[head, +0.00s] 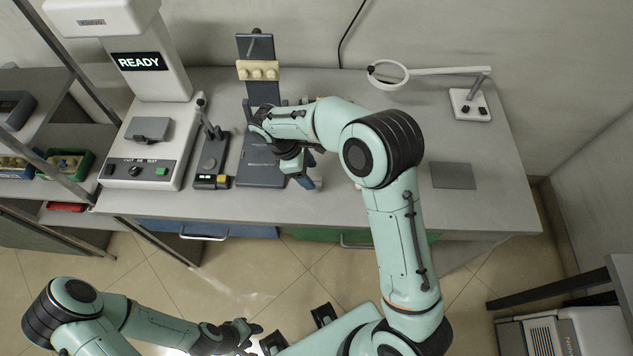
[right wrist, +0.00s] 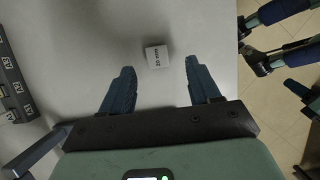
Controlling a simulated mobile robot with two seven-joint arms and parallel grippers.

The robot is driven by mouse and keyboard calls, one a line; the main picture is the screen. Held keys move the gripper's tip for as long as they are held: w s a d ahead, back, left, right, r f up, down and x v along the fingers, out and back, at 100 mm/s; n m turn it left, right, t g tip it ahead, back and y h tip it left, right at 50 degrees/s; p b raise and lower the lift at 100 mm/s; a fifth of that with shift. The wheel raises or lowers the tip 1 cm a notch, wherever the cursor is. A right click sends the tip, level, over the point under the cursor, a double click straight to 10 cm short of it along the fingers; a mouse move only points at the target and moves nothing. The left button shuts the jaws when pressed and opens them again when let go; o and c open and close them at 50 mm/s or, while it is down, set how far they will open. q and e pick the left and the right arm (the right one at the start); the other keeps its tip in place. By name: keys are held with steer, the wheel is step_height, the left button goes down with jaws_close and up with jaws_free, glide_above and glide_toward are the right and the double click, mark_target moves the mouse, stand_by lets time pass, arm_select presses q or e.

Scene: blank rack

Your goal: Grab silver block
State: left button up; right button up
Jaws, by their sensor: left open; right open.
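The silver block (right wrist: 157,56), a small pale cube with dark lettering on one face, lies on the grey tabletop in the right wrist view. My right gripper (right wrist: 159,72) is open, with its two blue fingers spread to either side below the block; the block lies around the level of the fingertips, apart from both. My left gripper (head: 240,337) is open, low in front of the table.
A test machine with a READY screen (head: 140,62) and a small lever press (head: 211,155) stand left on the table (head: 370,207). A dark stand with a cream holder (head: 258,70) is behind the right gripper. A magnifier (head: 388,75) and grey plate (head: 453,176) are right.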

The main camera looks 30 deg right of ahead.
mark_target(317, 181)
steer(key=x, duration=0.4)
steer(key=shift+w+d+f, duration=0.1)
steer(key=shift+d+f, duration=0.1)
steer(key=shift+f, duration=0.15)
jaws_close()
steer(key=shift+r, duration=0.1)
steer(key=shift+r, duration=0.1)
